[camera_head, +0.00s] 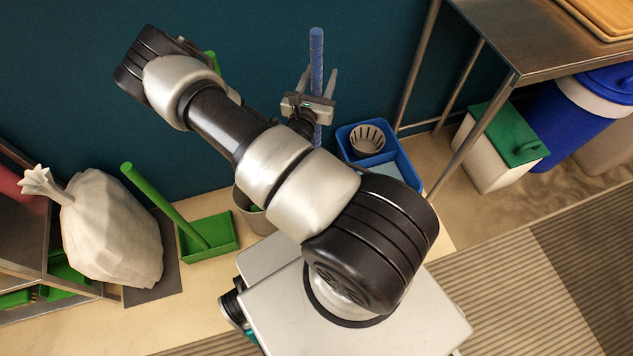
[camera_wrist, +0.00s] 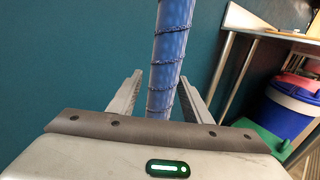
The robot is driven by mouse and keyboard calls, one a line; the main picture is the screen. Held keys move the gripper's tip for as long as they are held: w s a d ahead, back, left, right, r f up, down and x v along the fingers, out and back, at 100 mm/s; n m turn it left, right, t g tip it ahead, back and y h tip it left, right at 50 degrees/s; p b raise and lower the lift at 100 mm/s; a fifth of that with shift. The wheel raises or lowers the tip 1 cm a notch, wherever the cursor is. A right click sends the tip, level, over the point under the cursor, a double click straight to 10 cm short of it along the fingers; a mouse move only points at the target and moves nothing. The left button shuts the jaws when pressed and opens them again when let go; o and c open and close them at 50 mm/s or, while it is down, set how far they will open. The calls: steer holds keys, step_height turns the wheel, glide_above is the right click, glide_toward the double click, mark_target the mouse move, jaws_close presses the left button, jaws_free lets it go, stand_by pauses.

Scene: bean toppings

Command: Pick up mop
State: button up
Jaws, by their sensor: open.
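The mop's blue handle (camera_head: 316,62) stands upright near the teal wall in the head view. It also shows in the wrist view as a blue pole with spiral bands (camera_wrist: 168,60). My gripper (camera_head: 318,84) is open at the handle. In the wrist view the handle passes between the two fingers of my gripper (camera_wrist: 160,95), with one finger to each side. I cannot tell whether either finger touches it. The mop's lower end is hidden behind my arm in the head view.
A blue bucket with a grey wringer basket (camera_head: 368,139) stands right of the handle. A metal table (camera_head: 490,50) is at the right, above a green-lidded bin (camera_head: 495,150). A green dustpan (camera_head: 222,236) and white bag (camera_head: 110,230) are at the left.

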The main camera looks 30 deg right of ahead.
steer(key=shift+r, duration=0.1)
steer(key=c, duration=1.1)
steer(key=shift+c, duration=0.2)
